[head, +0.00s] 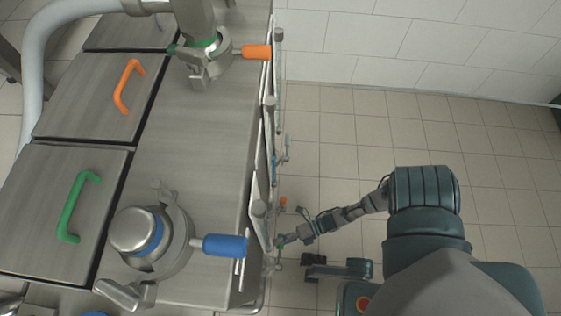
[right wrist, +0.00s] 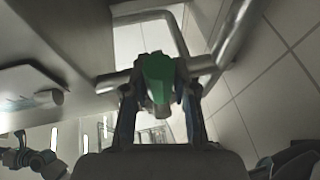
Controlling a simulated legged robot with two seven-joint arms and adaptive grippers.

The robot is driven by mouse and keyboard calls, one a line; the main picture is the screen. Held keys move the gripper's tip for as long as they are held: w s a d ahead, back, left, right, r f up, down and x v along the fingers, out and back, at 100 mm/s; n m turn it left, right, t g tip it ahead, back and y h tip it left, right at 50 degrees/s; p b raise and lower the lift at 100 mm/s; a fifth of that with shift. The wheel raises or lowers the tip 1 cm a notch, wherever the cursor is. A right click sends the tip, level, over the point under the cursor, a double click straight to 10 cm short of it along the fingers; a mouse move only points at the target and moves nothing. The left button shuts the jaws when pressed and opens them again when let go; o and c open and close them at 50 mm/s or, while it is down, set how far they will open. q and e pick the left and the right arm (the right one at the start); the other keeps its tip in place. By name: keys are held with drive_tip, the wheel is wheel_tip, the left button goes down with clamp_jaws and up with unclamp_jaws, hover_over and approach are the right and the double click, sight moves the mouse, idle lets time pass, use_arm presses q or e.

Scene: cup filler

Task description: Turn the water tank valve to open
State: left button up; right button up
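A green valve handle (right wrist: 158,78) shows in the middle of the right wrist view, in front of a grey metal pipe frame. My right gripper (right wrist: 160,92) has its two fingers spread, one on each side of the green handle. A gap shows at the left finger; whether the right finger touches is not clear. In the head view my right gripper (head: 281,243) is small, low at the side of the steel machine, and the handle is mostly hidden there. My left gripper is not in view.
The steel machine (head: 200,120) fills the left of the head view. A blue-handled fitting (head: 224,245) and an orange-handled one (head: 257,52) jut from its top towards its edge. Small blue (head: 274,168) and orange (head: 283,201) parts show lower down. The tiled floor (head: 430,125) is clear.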

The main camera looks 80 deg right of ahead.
clamp_jaws()
drive_tip(key=shift+d, duration=0.1)
